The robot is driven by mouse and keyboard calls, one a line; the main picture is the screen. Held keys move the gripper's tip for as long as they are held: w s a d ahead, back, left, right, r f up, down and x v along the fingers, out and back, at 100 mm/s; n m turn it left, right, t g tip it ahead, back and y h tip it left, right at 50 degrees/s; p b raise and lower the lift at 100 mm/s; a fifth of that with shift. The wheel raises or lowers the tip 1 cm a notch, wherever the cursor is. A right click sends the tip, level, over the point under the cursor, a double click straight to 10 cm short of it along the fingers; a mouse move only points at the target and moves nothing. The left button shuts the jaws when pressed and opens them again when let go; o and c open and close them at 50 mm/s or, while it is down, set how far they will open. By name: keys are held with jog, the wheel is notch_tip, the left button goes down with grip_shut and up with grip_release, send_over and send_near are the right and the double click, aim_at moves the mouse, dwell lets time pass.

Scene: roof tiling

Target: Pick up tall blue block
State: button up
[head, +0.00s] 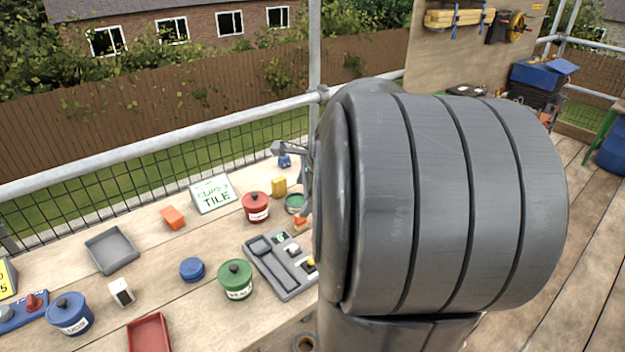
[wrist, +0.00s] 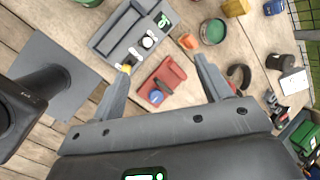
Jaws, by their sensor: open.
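A small blue object (head: 285,161), which may be the tall blue block, stands at the back of the wooden table beyond the yellow block (head: 279,186). Its upper part is overlapped by my gripper (head: 291,180), so its full shape is unclear. In the wrist view a blue piece (wrist: 272,7) is cut by the top edge, beside the yellow block (wrist: 235,7). My gripper (wrist: 163,66) is open and empty, its fingers spread above the table. A red holder (wrist: 161,86) with a round dark-blue part shows between the fingers.
A grey tool tray (head: 280,264), green pot (head: 236,280), red pot (head: 256,207) and open green tin (head: 295,203) crowd the table. An orange block (head: 173,217) and a TILE sign (head: 213,193) stand left. A metal rail (head: 170,144) runs behind. My arm hides the right side.

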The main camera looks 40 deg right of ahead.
jog(key=s+d+f+m+h, duration=0.1)
jog(key=d+f+m, duration=0.4)
jog(key=d, duration=0.4)
jog(key=s+d+f+m+g+h, duration=0.1)
jog(key=s+d+f+m, duration=0.15)
jog(key=d+m, duration=0.55)
jog(key=s+d+f+m+h, duration=0.1)
jog(key=d+f+m, duration=0.35)
jog(key=d, duration=0.65)
jog(key=shift+m, duration=0.35)
jog(key=x, duration=0.5)
jog(key=shift+w+a, duration=0.2)
jog(key=shift+w, duration=0.05)
jog(key=x, duration=0.5)
jog(key=shift+s+d, duration=0.1)
jog(key=shift+d, duration=0.1)
jog(key=c, duration=1.1)
jog(key=shift+o, duration=0.2)
